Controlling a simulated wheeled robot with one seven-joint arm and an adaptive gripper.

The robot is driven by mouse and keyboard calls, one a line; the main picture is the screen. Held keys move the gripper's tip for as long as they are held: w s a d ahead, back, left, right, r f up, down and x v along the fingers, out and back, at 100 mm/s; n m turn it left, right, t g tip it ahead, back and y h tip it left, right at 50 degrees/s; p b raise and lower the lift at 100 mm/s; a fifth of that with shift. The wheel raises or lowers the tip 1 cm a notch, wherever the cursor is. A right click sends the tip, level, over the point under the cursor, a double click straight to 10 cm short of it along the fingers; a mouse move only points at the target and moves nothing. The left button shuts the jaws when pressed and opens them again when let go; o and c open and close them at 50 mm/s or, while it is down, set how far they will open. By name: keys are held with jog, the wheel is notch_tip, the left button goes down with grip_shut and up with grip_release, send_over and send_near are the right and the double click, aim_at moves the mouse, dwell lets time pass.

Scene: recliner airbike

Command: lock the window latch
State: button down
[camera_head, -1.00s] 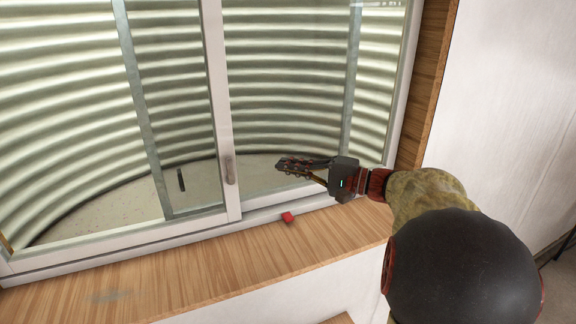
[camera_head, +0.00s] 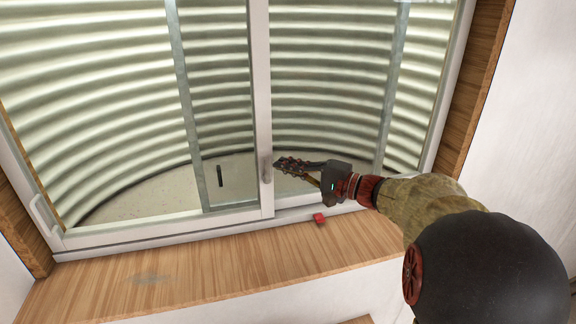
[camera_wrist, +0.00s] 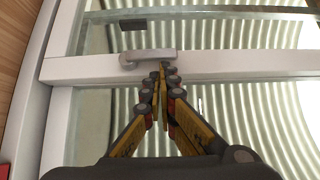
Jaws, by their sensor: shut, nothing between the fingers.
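The window latch (camera_head: 267,168) is a small grey lever on the white upright frame bar in the middle of the window. In the wrist view the latch (camera_wrist: 148,57) lies along the white bar, just beyond my fingertips. My gripper (camera_head: 279,164) is shut and empty, with its tips just right of the latch. In the wrist view the tips of my gripper (camera_wrist: 161,70) meet at the near edge of the bar, close to the latch's end. I cannot tell whether they touch it.
A small red block (camera_head: 319,218) sits by the window's lower frame on the wooden sill (camera_head: 200,270). A white handle (camera_head: 43,214) is on the window's far left side. A dark handle (camera_head: 219,175) shows left of the latch. Corrugated metal curves behind the glass.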

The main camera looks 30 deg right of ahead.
jog(key=shift+w+b, duration=0.1)
jog(key=shift+b, duration=0.2)
jog(key=a+r+n+g+h+b, duration=0.1)
jog(key=n+b, duration=0.1)
jog(key=b, duration=0.1)
jog(key=shift+w+a+g, duration=0.1)
jog(key=shift+g, duration=0.3)
